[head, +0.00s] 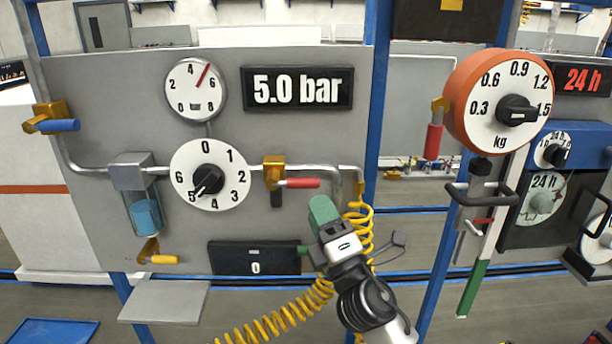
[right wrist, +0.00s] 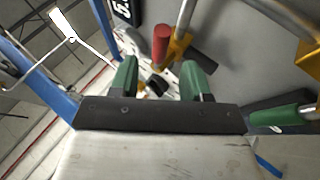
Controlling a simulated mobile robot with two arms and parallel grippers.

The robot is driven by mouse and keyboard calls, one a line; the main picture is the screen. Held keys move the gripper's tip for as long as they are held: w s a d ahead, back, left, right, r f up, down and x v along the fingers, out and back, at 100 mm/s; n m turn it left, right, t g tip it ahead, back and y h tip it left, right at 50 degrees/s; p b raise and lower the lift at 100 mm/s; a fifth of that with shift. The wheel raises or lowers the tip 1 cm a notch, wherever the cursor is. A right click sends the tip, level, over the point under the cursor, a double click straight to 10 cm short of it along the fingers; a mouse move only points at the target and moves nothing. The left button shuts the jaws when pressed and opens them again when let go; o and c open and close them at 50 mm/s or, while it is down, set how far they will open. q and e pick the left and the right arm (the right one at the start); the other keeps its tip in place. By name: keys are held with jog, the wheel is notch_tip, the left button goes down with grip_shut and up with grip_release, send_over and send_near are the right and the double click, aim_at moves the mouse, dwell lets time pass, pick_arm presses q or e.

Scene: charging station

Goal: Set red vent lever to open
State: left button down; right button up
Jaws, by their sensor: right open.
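A red lever (head: 302,183) points right from a brass valve (head: 274,170) on the grey panel, just right of the round dial. The red lever (right wrist: 162,42) and its brass valve (right wrist: 179,50) also show in the right wrist view, ahead of the fingers. A second red lever (head: 433,141) hangs down from a brass fitting near the orange dial; no label tells which is the vent. My right gripper (head: 323,212) is just below and right of the first lever, apart from it. Its green fingers (right wrist: 160,75) are open with nothing held. My left gripper is out of view.
A yellow coiled hose (head: 360,225) hangs right beside my right gripper. A black box (head: 254,258) is below the lever. The round 0–6 dial (head: 209,175) is left of the valve, and a blue post (head: 376,110) is to the right.

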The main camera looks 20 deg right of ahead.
aim_at(304, 183)
jog(key=p+x, duration=0.2)
jog(key=x, duration=0.5)
jog(key=shift+f, duration=0.1)
grip_shut()
